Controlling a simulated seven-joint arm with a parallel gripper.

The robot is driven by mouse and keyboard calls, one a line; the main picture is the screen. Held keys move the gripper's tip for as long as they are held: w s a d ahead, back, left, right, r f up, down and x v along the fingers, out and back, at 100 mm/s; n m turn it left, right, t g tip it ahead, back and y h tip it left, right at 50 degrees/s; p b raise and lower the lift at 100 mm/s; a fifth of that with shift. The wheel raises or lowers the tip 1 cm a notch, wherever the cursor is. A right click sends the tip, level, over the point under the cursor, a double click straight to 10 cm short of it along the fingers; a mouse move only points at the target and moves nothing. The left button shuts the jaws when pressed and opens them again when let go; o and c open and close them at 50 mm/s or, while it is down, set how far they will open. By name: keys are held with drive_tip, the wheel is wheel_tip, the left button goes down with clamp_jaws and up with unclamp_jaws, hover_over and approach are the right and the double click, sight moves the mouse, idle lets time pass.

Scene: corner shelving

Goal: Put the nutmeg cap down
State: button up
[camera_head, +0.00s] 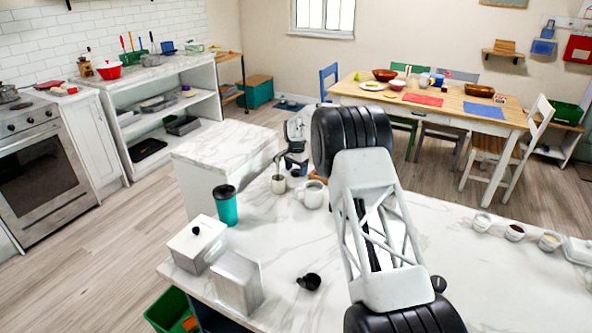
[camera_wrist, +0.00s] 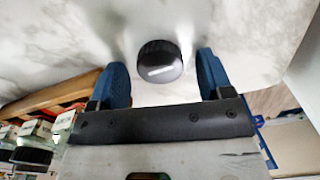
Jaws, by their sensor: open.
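A round black cap (camera_wrist: 158,62) with a white label mark rests against the white marble surface in the wrist view; I take it to be the nutmeg cap. My gripper (camera_wrist: 163,78) has its two blue fingers spread, one on each side of the cap. A gap shows between the cap and each finger. In the head view my gripper (camera_head: 296,162) is small, at the far side of the marble counter (camera_head: 380,235). A small dark shape (camera_head: 295,173) sits below it there, too small to tell for certain as the cap.
A white mug (camera_head: 311,194) and a cup with a spoon (camera_head: 278,184) stand close by. Jars (camera_wrist: 38,130) stand on a wooden shelf in the wrist view.

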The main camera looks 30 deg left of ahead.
sight(296, 171)
drive_tip(key=shift+r, duration=0.1)
wheel_tip(296, 171, up, 12)
idle(0.7)
drive_tip(key=shift+r, duration=0.1)
idle(0.7)
